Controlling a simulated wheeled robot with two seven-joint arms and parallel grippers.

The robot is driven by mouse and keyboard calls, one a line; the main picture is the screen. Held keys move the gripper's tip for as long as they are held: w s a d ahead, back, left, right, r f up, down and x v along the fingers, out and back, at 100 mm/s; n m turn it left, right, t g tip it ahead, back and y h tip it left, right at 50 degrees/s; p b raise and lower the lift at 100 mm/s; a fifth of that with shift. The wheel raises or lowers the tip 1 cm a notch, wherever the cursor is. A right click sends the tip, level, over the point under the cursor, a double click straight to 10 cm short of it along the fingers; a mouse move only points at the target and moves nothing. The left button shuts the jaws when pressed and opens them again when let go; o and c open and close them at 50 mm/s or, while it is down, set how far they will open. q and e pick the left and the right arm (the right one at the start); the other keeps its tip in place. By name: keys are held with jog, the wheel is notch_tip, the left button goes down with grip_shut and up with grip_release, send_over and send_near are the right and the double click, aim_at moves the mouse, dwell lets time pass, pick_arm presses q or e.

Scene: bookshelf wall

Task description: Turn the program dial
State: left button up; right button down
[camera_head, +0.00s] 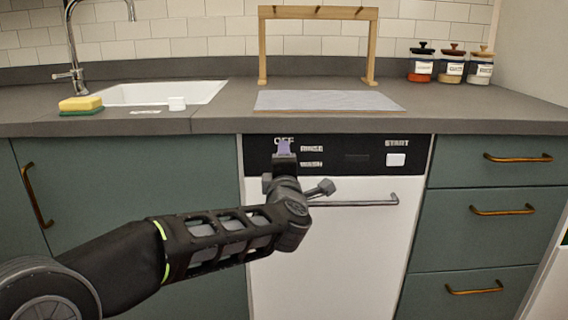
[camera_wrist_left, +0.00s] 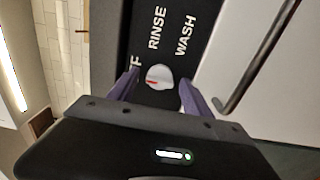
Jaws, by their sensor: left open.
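The program dial (camera_wrist_left: 159,76) is a small white round knob with a red mark on its lower left part, in the wrist view. It sits on the black control panel (camera_head: 345,142) of the white dishwasher (camera_head: 345,250). The labels RINSE, WASH and a partly covered OFF stand around it. My left gripper (camera_wrist_left: 158,79) is open, with one purple finger on each side of the dial. I cannot tell whether either finger touches it. In the head view my left gripper (camera_head: 284,147) is in front of the panel's left part and hides the dial. My right gripper is not in view.
A white START button (camera_head: 396,160) is on the panel's right. The dishwasher's bar handle (camera_head: 365,202) sticks out below the panel. The grey counter (camera_head: 220,120) overhangs above. Green drawers (camera_head: 500,200) stand to the right, and a sink (camera_head: 160,93) is at upper left.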

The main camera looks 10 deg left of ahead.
pick_arm(q)
jog(key=p+v, duration=0.1)
jog(key=v, duration=0.6)
jog(key=shift+s+p, duration=0.35)
jog(key=shift+p, duration=0.05)
jog(key=shift+d, duration=0.15)
